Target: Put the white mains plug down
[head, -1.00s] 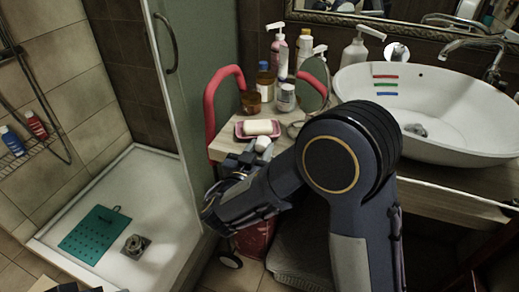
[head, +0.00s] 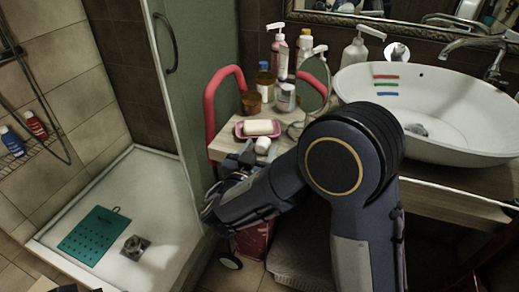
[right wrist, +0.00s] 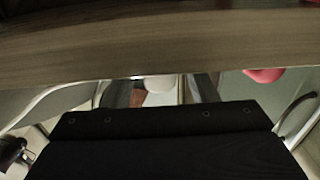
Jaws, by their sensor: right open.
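The white mains plug (head: 262,145) is at the front edge of the wooden counter, just in front of the pink soap dish, in the head view. My right gripper (head: 247,157) is open beside it at the counter's front edge, partly hidden by my own arm. In the right wrist view the white plug (right wrist: 159,84) shows between the two spread fingers, just below the counter edge in the picture. Whether a finger touches it cannot be told. My left gripper is not in view.
A pink soap dish (head: 240,131) with a white soap bar (head: 258,127) lies just behind the plug. Bottles, jars and a round mirror (head: 313,84) crowd the counter behind. The white basin (head: 440,135) stands to the right, and a red rail (head: 209,112) rises at the left.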

